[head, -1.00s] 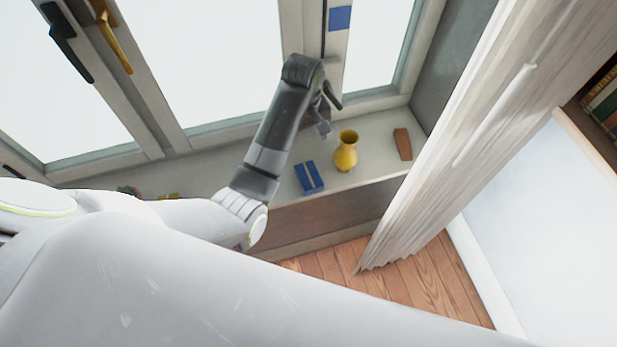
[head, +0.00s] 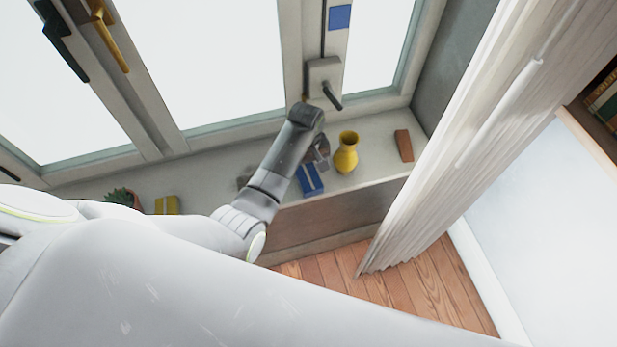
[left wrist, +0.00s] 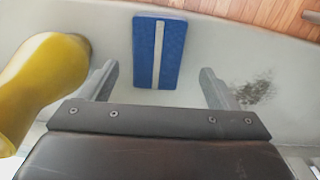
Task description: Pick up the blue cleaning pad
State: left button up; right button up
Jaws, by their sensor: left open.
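The blue cleaning pad (head: 311,181) lies on the window sill, a flat blue block with a pale stripe along its middle. In the left wrist view the pad (left wrist: 144,52) shows ahead, between the lines of the two fingers. My left gripper (left wrist: 160,82) is open and empty, its fingers apart on either side of the pad's near end. In the head view the left gripper (head: 318,158) is over the sill close to the pad, partly hidden by my arm. My right gripper is not in view.
A yellow vase (head: 346,153) stands close right of the pad; in the wrist view the vase (left wrist: 42,82) is beside the left finger. A brown block (head: 403,145) is farther right. A yellow block (head: 166,205) and a plant (head: 121,197) are at left. A curtain (head: 470,130) hangs at right.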

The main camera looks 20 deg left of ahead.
aim_at(308, 177)
pick_arm(q)
jog(key=shift+d+f, duration=0.15)
jog(key=shift+f, duration=0.8)
jog(key=shift+d+f, duration=0.1)
jog(key=shift+f, duration=0.85)
jog(key=shift+c, duration=0.4)
jog(key=c, duration=1)
